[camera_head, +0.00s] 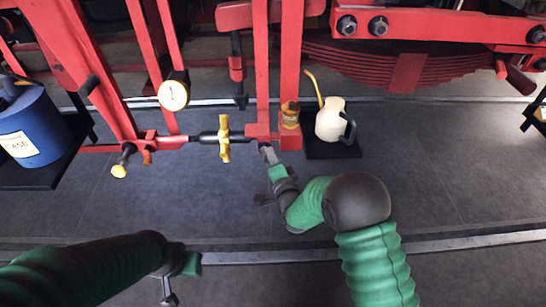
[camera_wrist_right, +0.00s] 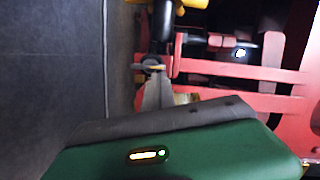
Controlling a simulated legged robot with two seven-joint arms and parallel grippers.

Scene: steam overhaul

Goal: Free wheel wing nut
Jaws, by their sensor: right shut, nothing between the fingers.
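The yellow wing nut (camera_head: 224,138) sits on a dark horizontal rod between two red frame legs. Part of a yellow piece, apparently the same nut, shows at the top edge of the wrist view (camera_wrist_right: 164,14). My right gripper (camera_head: 265,148) is just right of the nut, close to the rod's right end by the red block. Its fingers (camera_wrist_right: 153,80) are shut and empty, with a small dark ring at their tip; I cannot tell if they touch it. My left gripper (camera_head: 169,292) hangs low in the foreground, away from the nut; its finger opening is unclear.
A cream oil can (camera_head: 331,120) stands on a dark tray at right. A blue grease drum (camera_head: 35,125) is at left. A rail (camera_head: 400,246) crosses the open floor in front.

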